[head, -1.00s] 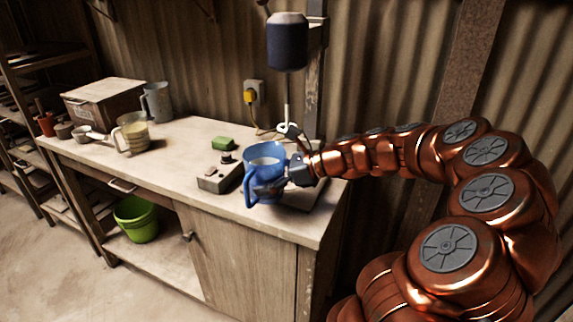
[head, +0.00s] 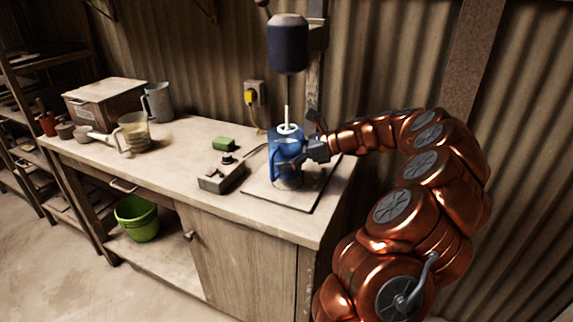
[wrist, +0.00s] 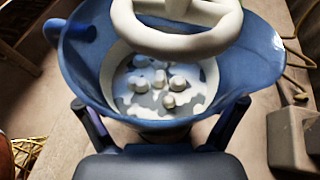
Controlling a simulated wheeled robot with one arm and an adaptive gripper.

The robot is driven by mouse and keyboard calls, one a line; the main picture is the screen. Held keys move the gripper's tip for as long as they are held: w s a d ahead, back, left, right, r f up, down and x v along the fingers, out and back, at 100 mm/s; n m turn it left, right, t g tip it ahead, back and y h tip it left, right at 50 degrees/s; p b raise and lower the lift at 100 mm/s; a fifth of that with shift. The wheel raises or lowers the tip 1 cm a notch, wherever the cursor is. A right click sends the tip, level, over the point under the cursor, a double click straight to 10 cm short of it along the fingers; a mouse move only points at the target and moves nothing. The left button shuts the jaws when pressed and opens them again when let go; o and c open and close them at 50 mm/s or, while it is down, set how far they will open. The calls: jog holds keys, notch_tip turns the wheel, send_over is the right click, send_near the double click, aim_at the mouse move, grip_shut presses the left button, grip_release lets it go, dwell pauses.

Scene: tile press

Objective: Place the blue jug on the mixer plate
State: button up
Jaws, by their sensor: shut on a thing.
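The blue jug (head: 284,150) is upright under the mixer (head: 288,45), over the mixer plate (head: 318,190). My gripper (head: 308,156) is shut on it from the right. In the wrist view the jug (wrist: 255,50) is between my two fingers and holds a pale mix with several white lumps. The white mixer ring (wrist: 185,40) hangs at the jug's mouth and covers part of it. I cannot tell whether the jug's base touches the plate.
A clear jug (head: 135,132), a grey jug (head: 157,102) and a wooden box (head: 105,102) stand further left. The bench front between is clear.

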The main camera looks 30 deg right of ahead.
jog(key=shift+w+d, duration=0.2)
jog(key=shift+d, duration=0.15)
notch_tip(320, 180, down, 4)
jog(key=shift+r, duration=0.25)
jog(key=o, duration=1.4)
jog(key=shift+f, duration=0.1)
jog(key=v, duration=1.2)
